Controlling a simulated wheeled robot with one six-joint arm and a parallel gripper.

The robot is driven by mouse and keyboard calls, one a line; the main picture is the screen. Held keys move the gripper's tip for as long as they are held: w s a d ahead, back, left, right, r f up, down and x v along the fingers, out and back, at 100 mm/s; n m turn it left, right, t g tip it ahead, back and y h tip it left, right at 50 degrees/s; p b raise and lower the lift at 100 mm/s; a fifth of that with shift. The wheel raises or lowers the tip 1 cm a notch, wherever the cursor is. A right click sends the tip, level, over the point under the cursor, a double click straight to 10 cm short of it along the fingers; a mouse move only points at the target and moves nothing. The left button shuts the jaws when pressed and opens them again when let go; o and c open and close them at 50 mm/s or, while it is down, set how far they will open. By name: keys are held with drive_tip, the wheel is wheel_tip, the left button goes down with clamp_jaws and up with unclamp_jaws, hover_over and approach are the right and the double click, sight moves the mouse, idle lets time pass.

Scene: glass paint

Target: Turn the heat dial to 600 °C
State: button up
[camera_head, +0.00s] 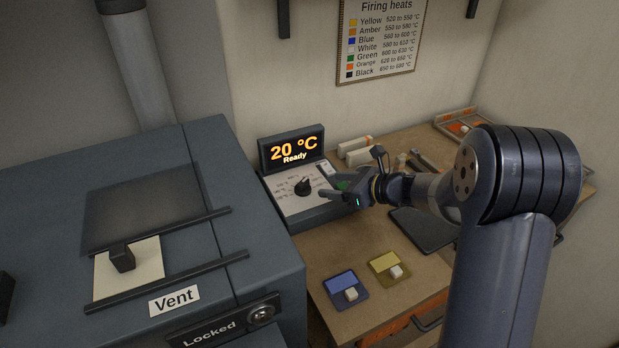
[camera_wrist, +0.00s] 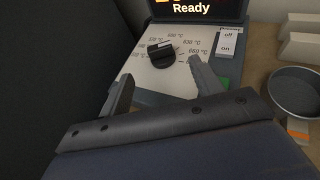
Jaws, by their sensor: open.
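The heat dial (camera_head: 303,186) is a black knob on a white panel (camera_head: 288,203) with printed temperature marks around it. The dial also shows in the wrist view (camera_wrist: 162,54), with a light pointer line on its top; the exact mark it points to is too small to read. A display (camera_head: 293,150) behind it reads "20 °C Ready". My gripper (camera_head: 322,184) is open and empty, close to the dial on its near right side. In the wrist view the two fingers (camera_wrist: 162,80) are spread, with the dial just beyond and between their tips, apparently untouched.
An off/on switch (camera_wrist: 228,42) sits right of the dial, with a green patch beside it. A round metal dish (camera_wrist: 294,90) stands further right. The kiln (camera_head: 185,270) with its "Vent" slider (camera_head: 122,257) is at left. Blue (camera_head: 345,286) and yellow (camera_head: 389,268) trays lie in front.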

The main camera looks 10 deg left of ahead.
sight(305, 183)
drive_tip(key=p+x, duration=0.1)
drive_tip(key=x, duration=0.8)
drive_tip(key=shift+a+f+p, duration=0.2)
drive_tip(key=shift+a+p, duration=0.1)
drive_tip(key=shift+p, duration=0.1)
drive_tip(key=c, duration=1)
